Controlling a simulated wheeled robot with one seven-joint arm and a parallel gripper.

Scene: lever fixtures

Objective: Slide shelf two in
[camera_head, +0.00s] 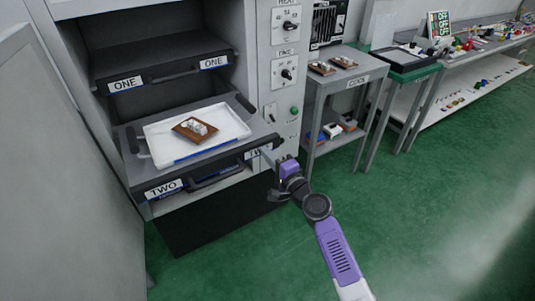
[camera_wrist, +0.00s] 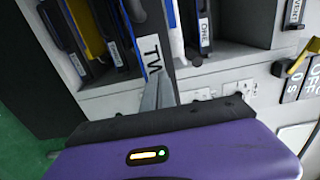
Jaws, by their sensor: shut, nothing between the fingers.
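Shelf two (camera_head: 140,180) is a dark sliding shelf, out past the front of the grey cabinet. Its front carries a white TWO label (camera_head: 164,188) at the left and a bar handle (camera_head: 214,177). A second TWO label at its right end is partly hidden by my gripper. A white tray (camera_head: 157,152) on the shelf holds a brown board with pale pieces (camera_head: 195,129). My gripper (camera_head: 267,157) is shut and empty at the shelf's front right corner. In the wrist view its fingertips (camera_wrist: 162,84) are close to a TWO label (camera_wrist: 153,56); I cannot tell whether they touch.
Shelf one (camera_head: 165,55) is above, inside the cabinet (camera_head: 262,60). A control panel with knobs (camera_head: 287,74) and a green button (camera_head: 295,110) is right of the shelves. A grey COOL table (camera_head: 347,80) stands further right. Green floor is open at the right.

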